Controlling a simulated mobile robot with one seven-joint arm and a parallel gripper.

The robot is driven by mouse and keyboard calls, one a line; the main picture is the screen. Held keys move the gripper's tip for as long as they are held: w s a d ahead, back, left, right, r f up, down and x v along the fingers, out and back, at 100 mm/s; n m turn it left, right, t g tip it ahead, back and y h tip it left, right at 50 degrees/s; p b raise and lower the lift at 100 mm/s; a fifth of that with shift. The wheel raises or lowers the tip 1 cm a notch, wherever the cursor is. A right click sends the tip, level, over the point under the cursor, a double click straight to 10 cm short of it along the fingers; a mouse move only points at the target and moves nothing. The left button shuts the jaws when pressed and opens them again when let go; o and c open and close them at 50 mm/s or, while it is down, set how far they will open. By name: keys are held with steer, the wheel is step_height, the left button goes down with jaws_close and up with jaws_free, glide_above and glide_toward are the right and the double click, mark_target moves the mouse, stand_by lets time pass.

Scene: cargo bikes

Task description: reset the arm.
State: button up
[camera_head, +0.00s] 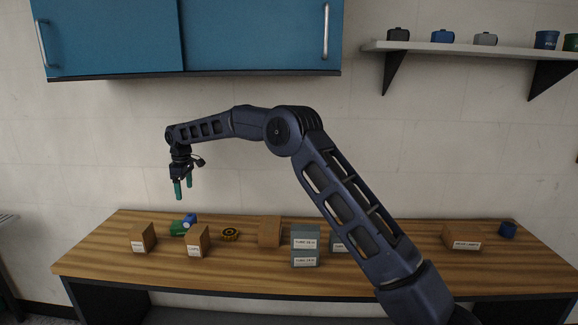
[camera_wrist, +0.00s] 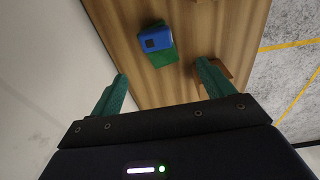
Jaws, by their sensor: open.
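My gripper (camera_head: 183,189) hangs with its green fingers pointing down, above the left part of the wooden workbench (camera_head: 90,262). It is open and empty, and clear of the bench top. My arm reaches from the lower right up and across to the left. In the wrist view the gripper's two green fingers (camera_wrist: 160,88) stand wide apart. Below and beyond them lie a blue item (camera_wrist: 155,39) and a green item (camera_wrist: 161,57), touching or overlapping. The same blue item (camera_head: 190,217) and green item (camera_head: 178,228) show under the gripper in the head view.
Cardboard boxes (camera_head: 143,238) (camera_head: 197,241) (camera_head: 269,232) (camera_head: 461,237), a yellow-black roll (camera_head: 230,234), stacked grey boxes (camera_head: 305,246) and a blue container (camera_head: 507,229) stand on the bench. Blue cabinets (camera_head: 190,38) hang above the arm. A shelf (camera_head: 470,48) with small items is at upper right.

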steer(key=s+d+r+t+y, duration=0.1)
steer(key=s+d+r+y, duration=0.1)
steer(key=s+d+r, duration=0.4)
steer(key=s+d+r+t+y, duration=0.2)
steer(key=s+d+r+y, duration=0.1)
steer(key=s+r, duration=0.5)
steer(key=d+r+m+t+h, duration=0.3)
steer(key=d+m, duration=0.6)
steer(key=d, duration=3.1)
steer(key=s+d+f+m+h, duration=0.1)
steer(key=s+d+f+m, duration=0.2)
steer(key=s+d, duration=0.5)
steer(key=s+d+f+m+g+h, duration=0.1)
steer(key=s+d+f+m, duration=0.2)
steer(key=d, duration=1.3)
steer(key=s+m, duration=0.3)
steer(key=s, duration=0.3)
steer(key=shift+d+g+h, duration=0.25)
steer(key=shift+g+h, duration=0.05)
steer(key=shift+h, duration=0.1)
